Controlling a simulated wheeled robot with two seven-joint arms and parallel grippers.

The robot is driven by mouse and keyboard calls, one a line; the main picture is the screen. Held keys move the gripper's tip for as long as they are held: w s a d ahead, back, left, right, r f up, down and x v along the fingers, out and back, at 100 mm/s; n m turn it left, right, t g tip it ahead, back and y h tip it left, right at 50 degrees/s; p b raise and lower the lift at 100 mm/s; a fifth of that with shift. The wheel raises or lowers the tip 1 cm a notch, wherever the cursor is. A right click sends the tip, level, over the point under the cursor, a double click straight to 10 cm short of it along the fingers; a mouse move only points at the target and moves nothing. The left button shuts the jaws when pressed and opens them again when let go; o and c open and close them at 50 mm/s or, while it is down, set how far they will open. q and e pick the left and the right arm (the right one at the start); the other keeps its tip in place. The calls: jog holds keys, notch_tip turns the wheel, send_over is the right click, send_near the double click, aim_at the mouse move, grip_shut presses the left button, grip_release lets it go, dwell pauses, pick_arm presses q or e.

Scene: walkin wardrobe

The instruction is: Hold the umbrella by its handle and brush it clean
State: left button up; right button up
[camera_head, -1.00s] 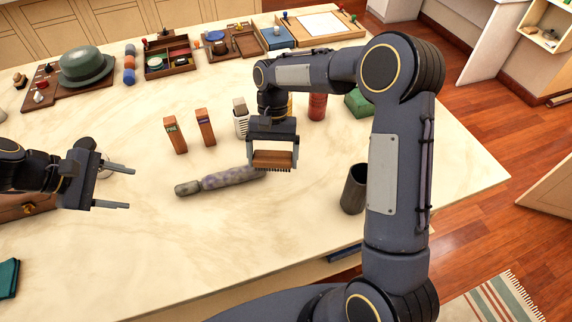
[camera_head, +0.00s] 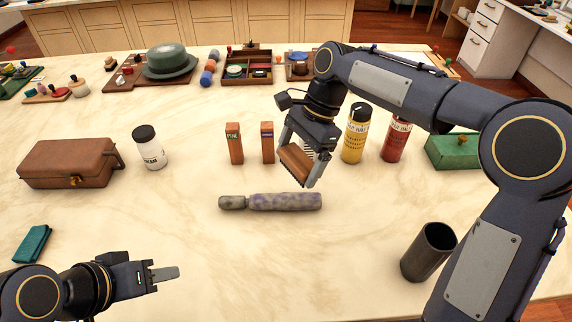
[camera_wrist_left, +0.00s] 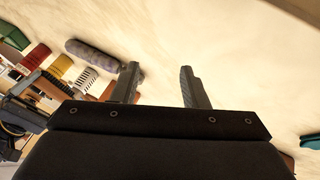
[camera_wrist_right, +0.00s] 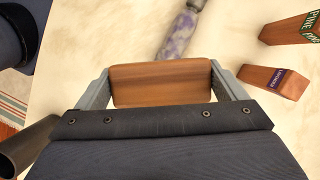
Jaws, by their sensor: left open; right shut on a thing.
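The folded umbrella (camera_head: 285,202) lies on the pale counter, mottled grey and purple, with its grey handle (camera_head: 232,202) at the left end. It also shows in the left wrist view (camera_wrist_left: 90,52) and partly in the right wrist view (camera_wrist_right: 181,35). My right gripper (camera_head: 302,165) is shut on a wooden brush (camera_head: 295,162) with bristles and holds it above and behind the umbrella's right part, apart from it. The brush's wooden back fills the right jaws in the right wrist view (camera_wrist_right: 161,84). My left gripper (camera_head: 165,274) is open and empty, front left of the umbrella.
Two wooden blocks (camera_head: 235,143) stand behind the umbrella. A white jar (camera_head: 149,150), brown case (camera_head: 66,165), yellow shaker (camera_head: 355,138), red can (camera_head: 396,140) and green box (camera_head: 454,151) stand around. A dark cup (camera_head: 429,253) stands front right. The counter before the umbrella is clear.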

pick_arm(q)
jog(key=w+r+m+g+y, duration=0.1)
jog(key=w+m, duration=0.3)
jog(key=m, duration=0.2)
jog(key=m+g+y, duration=0.1)
jog(key=m+y, duration=0.2)
jog(key=m, duration=1.1)
send_near(227, 200)
jog(key=x, duration=1)
jog(key=shift+r, duration=0.1)
grip_shut()
